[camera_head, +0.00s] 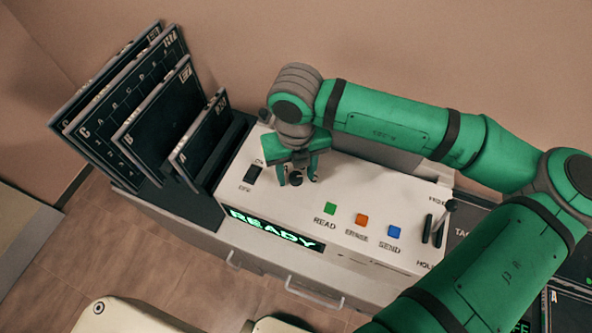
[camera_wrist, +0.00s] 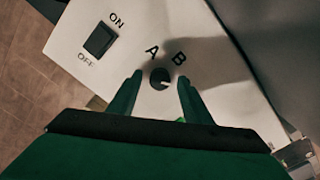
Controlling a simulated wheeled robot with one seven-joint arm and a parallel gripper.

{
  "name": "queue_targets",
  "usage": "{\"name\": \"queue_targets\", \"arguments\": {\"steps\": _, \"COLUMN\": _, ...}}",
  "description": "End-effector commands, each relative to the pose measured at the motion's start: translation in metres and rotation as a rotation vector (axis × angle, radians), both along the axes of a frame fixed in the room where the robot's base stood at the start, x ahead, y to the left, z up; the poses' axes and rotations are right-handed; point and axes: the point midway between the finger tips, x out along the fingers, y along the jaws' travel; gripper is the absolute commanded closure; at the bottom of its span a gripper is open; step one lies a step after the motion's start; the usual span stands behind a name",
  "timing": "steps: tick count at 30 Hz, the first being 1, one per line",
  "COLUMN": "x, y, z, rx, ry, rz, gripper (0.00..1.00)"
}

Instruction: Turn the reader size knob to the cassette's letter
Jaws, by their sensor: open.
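The size knob (camera_wrist: 160,78) is a small dark round knob on the white reader panel. Letters A and B are printed beyond it in the wrist view; any further letter is hidden. A small pale mark shows on the knob, seemingly towards the right, but its exact setting is hard to tell. My gripper (camera_wrist: 161,84) is open, with one finger on each side of the knob; I cannot tell whether they touch it. In the head view my gripper (camera_head: 297,170) is over the reader (camera_head: 345,191). Dark cassettes lettered A (camera_head: 203,138), B (camera_head: 158,118) and C (camera_head: 112,122) stand on the left.
An ON/OFF switch (camera_head: 254,174) is left of the knob. The display (camera_head: 275,231) says READY. My arm covers the right side.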

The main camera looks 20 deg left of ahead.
Motion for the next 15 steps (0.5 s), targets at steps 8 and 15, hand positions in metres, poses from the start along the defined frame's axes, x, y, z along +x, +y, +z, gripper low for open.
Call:
{"name": "queue_targets", "arguments": {"steps": 8, "x": 0.0000, "y": 0.0000, "z": 0.0004, "rx": 0.000, "ry": 0.000, "rz": 0.000, "gripper": 0.96}}
{"name": "queue_targets", "arguments": {"steps": 15, "x": 0.0002, "y": -0.0001, "z": 0.0006, "rx": 0.000, "ry": 0.000, "rz": 0.009, "gripper": 0.96}}
